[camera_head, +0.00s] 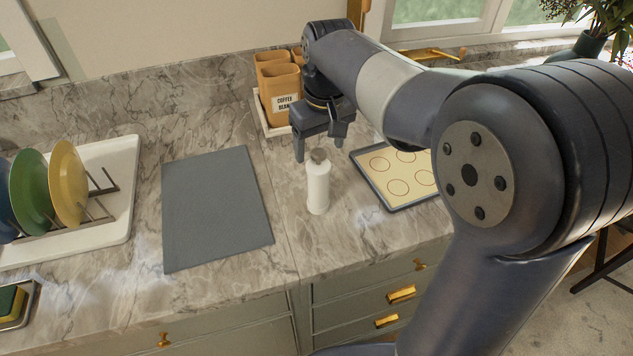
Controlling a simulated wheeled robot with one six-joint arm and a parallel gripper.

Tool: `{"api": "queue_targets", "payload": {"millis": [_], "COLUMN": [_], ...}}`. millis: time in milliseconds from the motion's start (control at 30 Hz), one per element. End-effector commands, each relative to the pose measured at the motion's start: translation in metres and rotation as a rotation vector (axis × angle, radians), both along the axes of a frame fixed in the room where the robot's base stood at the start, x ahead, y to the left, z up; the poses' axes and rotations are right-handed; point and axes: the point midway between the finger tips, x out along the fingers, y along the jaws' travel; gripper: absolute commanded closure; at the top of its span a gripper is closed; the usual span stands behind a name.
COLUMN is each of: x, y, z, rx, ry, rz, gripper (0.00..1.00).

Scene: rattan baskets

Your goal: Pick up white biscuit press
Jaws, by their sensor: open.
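The white biscuit press (318,188) stands upright on the marble counter, with a grey knob at its top. My gripper (319,157) points down just above it, its two fingers apart on either side of the knob's height. The gripper is open and holds nothing. I cannot tell whether a finger touches the press.
A grey mat (217,208) lies left of the press. A baking tray (393,176) with printed circles lies to its right. Orange canisters (278,88) stand behind. A white dish rack (117,195) with plates is far left. The counter's front edge is near, with drawers below.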

Motion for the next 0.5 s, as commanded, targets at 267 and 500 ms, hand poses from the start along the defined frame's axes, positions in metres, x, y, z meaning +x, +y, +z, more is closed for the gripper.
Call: {"api": "queue_targets", "payload": {"millis": [267, 500], "x": [-0.001, 0.001], "y": [0.002, 0.004], "z": [-0.026, -0.057], "rx": [-0.001, 0.000], "ry": [0.004, 0.001], "rz": [0.000, 0.001], "gripper": [0.31, 0.31]}}
